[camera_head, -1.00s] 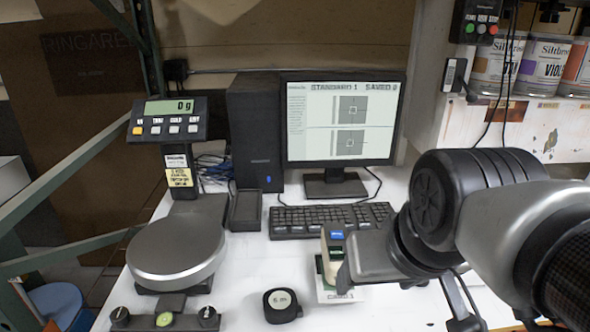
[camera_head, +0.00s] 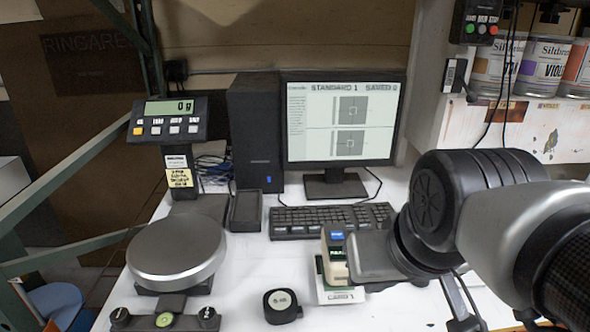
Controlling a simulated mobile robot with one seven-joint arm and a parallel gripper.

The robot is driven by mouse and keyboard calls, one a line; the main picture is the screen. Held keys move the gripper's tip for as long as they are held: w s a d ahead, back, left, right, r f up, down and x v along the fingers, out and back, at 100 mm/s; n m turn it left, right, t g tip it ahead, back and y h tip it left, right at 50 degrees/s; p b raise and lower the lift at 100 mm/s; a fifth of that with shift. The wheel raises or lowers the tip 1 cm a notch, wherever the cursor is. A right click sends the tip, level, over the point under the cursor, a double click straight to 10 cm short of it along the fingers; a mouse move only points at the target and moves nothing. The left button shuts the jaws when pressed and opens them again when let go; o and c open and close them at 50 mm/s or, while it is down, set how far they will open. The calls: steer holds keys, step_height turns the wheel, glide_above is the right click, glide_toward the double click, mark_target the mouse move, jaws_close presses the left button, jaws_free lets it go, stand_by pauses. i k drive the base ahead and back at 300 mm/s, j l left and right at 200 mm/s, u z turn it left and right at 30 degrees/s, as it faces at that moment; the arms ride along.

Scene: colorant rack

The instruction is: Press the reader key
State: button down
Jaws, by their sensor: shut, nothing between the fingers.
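The reader is a small upright cream device (camera_head: 336,268) with a blue key (camera_head: 337,235) on its top and a dark green band below it. It stands on a white card (camera_head: 342,296) with dark print, in front of the keyboard. My gripper (camera_head: 362,258) is shut and empty, close beside the reader's right side. Its grey body overlaps the right edge of the reader. The fingertips are not clearly visible, and I cannot tell whether they touch it. The monitor (camera_head: 342,118) reads "STANDARD 1" and "SAVED 0".
A keyboard (camera_head: 330,220) lies behind the reader. A scale with a round pan (camera_head: 177,252) stands at left. Paint cans (camera_head: 543,66) fill the shelf at upper right. White table shows between scale and reader.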

mark_target(334, 235)
steer(key=k+z, duration=0.1)
steer(key=z, duration=0.25)
steer(key=k+z, duration=0.15)
steer(key=z, duration=0.2)
steer(key=k+l+z, duration=0.1)
steer(key=z, duration=0.25)
